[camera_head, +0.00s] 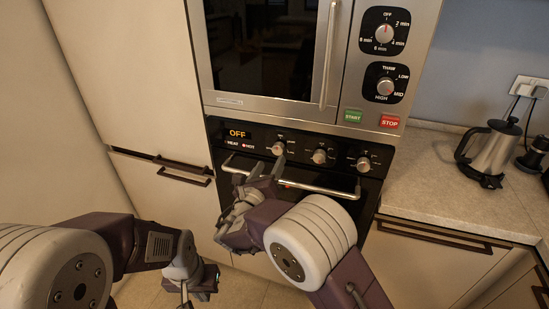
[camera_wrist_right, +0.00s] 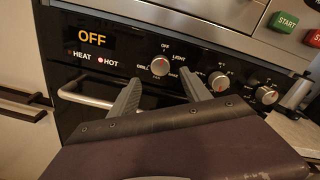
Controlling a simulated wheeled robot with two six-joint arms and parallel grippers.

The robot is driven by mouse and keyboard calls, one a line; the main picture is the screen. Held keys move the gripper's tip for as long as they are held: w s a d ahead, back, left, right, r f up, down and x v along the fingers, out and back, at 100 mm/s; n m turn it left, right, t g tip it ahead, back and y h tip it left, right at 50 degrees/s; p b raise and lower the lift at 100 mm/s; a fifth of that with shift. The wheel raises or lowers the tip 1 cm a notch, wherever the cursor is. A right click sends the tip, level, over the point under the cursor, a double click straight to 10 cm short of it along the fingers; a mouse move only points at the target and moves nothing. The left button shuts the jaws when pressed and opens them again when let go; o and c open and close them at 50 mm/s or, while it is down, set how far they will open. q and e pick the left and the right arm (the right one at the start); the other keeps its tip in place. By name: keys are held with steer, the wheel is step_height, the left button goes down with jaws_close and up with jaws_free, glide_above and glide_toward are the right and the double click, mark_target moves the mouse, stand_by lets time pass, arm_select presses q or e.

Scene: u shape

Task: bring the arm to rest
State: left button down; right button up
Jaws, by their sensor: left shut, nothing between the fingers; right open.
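My right gripper (camera_head: 262,178) is in front of the oven's control panel and handle in the head view. Its two fingers are apart and empty in the right wrist view (camera_wrist_right: 162,84), pointing toward the panel below a round knob (camera_wrist_right: 160,66). I cannot tell whether a fingertip touches the oven handle (camera_head: 318,187). My left gripper (camera_head: 186,292) is low at the bottom of the head view, left of the right one and in front of the lower cabinets. It is shut with nothing held, and its tips are hard to make out.
The oven display (camera_head: 238,133) reads OFF. A microwave (camera_head: 265,45) is above the oven. A cream cabinet (camera_head: 160,180) is on the left. A counter (camera_head: 418,170) on the right bears a kettle (camera_head: 493,150). Open floor shows below, between the arms.

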steer(key=shift+v, duration=0.95)
